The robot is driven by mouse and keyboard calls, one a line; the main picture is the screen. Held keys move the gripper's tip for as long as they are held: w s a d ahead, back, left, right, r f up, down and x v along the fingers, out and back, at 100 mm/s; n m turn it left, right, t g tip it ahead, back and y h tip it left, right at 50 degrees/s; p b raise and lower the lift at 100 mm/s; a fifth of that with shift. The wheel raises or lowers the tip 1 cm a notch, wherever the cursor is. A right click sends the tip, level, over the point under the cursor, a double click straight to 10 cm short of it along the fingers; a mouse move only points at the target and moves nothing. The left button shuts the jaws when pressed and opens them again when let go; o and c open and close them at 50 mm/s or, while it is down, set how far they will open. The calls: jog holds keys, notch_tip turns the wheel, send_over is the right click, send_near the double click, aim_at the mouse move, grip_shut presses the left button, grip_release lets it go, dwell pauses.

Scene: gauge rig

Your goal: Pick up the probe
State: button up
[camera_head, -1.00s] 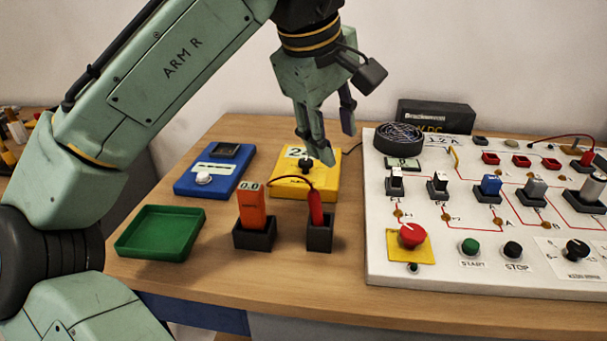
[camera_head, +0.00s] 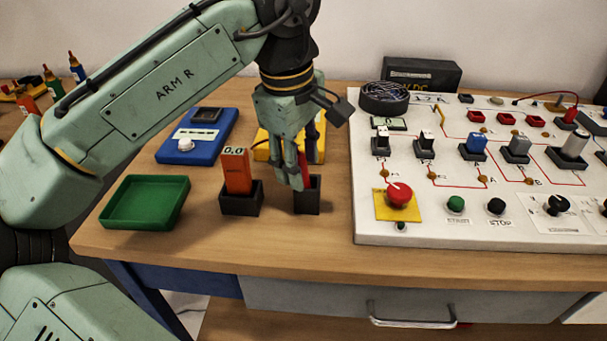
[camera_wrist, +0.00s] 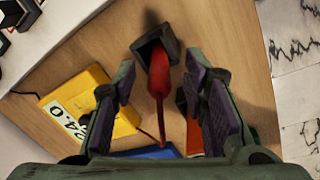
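The red probe (camera_wrist: 161,75) stands in a small black holder (camera_wrist: 148,45), with a thin red lead running from it. In the wrist view it lies between the two fingers of my gripper (camera_wrist: 158,88), with a gap on each side. In the head view my gripper (camera_head: 300,178) is down at the holder (camera_head: 312,203), and its fingers hide most of the probe. The fingers are open and not closed on anything.
An orange meter (camera_head: 237,172) reading 0.0 stands in its own black holder (camera_head: 240,204), close left. A yellow instrument (camera_head: 262,150) is behind. A green tray (camera_head: 146,203), a blue instrument (camera_head: 190,147) and a white control panel (camera_head: 440,212) flank the area.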

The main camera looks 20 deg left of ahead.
jog(key=shift+f, duration=0.35)
jog(key=shift+c, duration=0.4)
grip_shut()
